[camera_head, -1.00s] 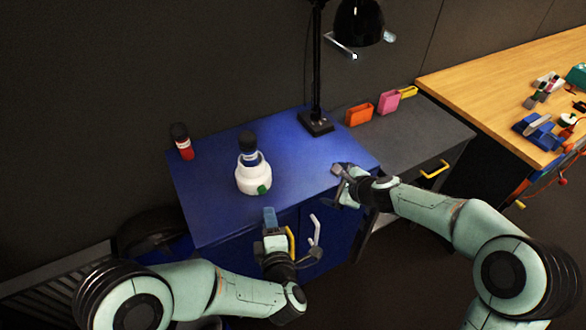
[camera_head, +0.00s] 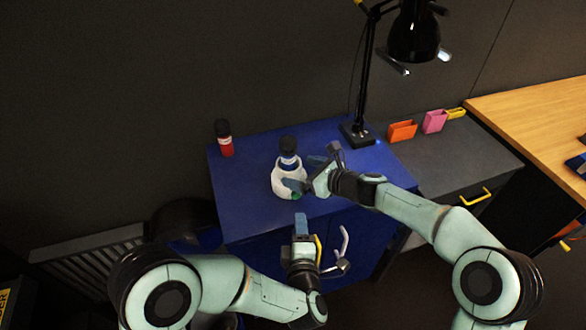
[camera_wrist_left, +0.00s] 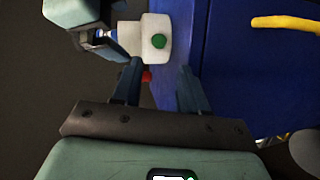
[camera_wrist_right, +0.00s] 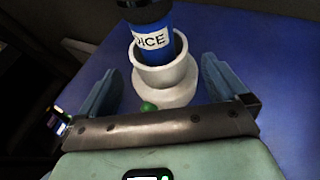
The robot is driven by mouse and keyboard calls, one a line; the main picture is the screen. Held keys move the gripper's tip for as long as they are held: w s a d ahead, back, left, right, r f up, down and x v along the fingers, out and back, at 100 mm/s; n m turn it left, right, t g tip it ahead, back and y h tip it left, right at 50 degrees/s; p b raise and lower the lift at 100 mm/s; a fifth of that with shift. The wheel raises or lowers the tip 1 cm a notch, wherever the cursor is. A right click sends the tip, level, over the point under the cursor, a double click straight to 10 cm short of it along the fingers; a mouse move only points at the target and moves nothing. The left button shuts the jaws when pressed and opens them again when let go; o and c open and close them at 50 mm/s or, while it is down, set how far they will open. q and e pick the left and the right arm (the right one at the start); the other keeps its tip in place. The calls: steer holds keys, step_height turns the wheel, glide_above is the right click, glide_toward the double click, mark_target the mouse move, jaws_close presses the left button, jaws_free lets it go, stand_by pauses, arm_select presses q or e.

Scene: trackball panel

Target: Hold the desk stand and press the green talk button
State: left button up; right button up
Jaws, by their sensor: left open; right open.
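The white desk stand (camera_head: 279,188) is upright on the blue cabinet top, with a dark-capped blue bottle (camera_head: 288,152) in its cup. The green talk button (camera_head: 297,196) is low on its near side; it also shows in the left wrist view (camera_wrist_left: 160,41). My right gripper (camera_head: 304,171) is open at the stand's right side. In the right wrist view the stand (camera_wrist_right: 178,92) lies between its spread fingers (camera_wrist_right: 163,68); contact is unclear. My left gripper (camera_head: 301,222) is open and empty at the cabinet's front edge, in front of the button and apart from it.
A red bottle with a black cap (camera_head: 225,138) stands at the back left of the blue cabinet top (camera_head: 250,209). A black lamp (camera_head: 357,134) stands at the back right. Orange (camera_head: 402,131) and pink (camera_head: 434,121) holders are on the grey top. Cabinet handles (camera_head: 343,243) protrude near my left gripper.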

steer(key=shift+x, duration=2.3)
steer(key=c, duration=1.2)
arm_select(q)
steer(key=c, duration=0.6)
arm_select(e)
steer(key=shift+o, duration=0.2)
arm_select(q)
steer(key=shift+d+n, duration=0.1)
steer(key=shift+n, duration=0.2)
jaws_close()
steer(key=s+d+f+n+y, duration=0.1)
steer(key=s+d+n+y, duration=0.1)
steer(key=n, duration=0.9)
steer(key=s+d+f+n+t+y, duration=0.1)
steer(key=s+d+n+y, duration=0.1)
steer(key=n, duration=0.8)
steer(key=shift+s+d+f+n+t+y, duration=0.2)
steer(key=shift+s+d+n+t+y, duration=0.15)
steer(key=shift+y, duration=0.35)
